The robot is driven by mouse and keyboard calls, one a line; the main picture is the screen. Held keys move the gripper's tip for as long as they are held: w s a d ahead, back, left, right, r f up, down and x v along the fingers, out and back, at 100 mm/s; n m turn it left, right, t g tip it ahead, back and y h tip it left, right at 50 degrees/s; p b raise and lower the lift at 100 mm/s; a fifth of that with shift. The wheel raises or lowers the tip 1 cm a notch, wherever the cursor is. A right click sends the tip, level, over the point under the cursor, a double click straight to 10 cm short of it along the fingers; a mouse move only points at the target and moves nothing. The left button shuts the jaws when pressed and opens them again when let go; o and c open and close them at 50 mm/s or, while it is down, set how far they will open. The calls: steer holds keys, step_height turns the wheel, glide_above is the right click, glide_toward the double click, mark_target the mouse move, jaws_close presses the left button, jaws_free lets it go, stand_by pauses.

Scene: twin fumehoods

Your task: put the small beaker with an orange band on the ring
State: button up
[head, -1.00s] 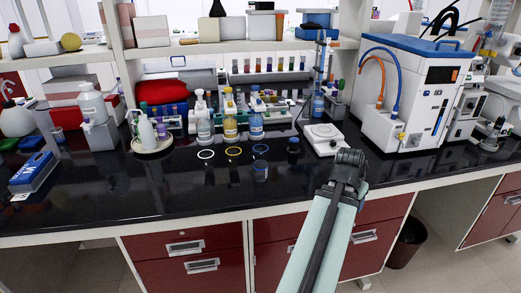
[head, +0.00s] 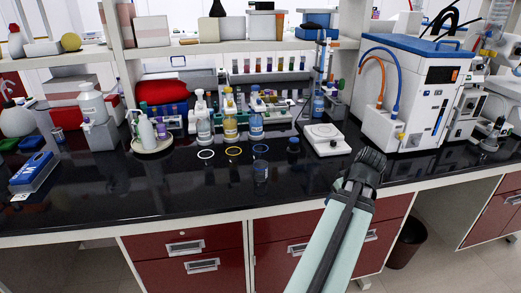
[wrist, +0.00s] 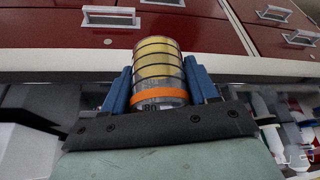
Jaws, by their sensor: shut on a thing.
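My gripper (head: 370,160) is over the front right part of the black bench. In the wrist view my gripper (wrist: 160,90) has its blue fingers shut on both sides of the small beaker with an orange band (wrist: 160,97). The beaker is clear, with dark rings around it and a yellow look inside; in the head view it is hidden by my gripper. Three rings lie flat on the bench in the head view: a white ring (head: 205,149), a yellow ring (head: 233,146) and a blue ring (head: 261,144). No orange ring shows.
A clear bluish beaker (head: 261,172) stands in front of the blue ring. A small dark bottle (head: 293,148) and a white balance-like device (head: 326,140) stand to its right. Several wash bottles (head: 230,122) stand behind the rings.

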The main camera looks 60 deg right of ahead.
steer(key=shift+d+n, duration=0.1)
steer(key=shift+n, duration=0.4)
steer(key=shift+w+d, duration=0.15)
steer(key=shift+w, duration=0.3)
glide_toward(258, 146)
steer(key=x, duration=0.5)
steer(key=shift+w+d+f, duration=0.1)
steer(key=shift+w+d, duration=0.1)
steer(key=shift+w, duration=0.1)
steer(key=shift+s+a+f, duration=0.1)
steer(key=shift+s+f, duration=0.05)
steer(key=shift+f, duration=0.15)
steer(key=o, duration=1.1)
steer(key=shift+f, duration=0.1)
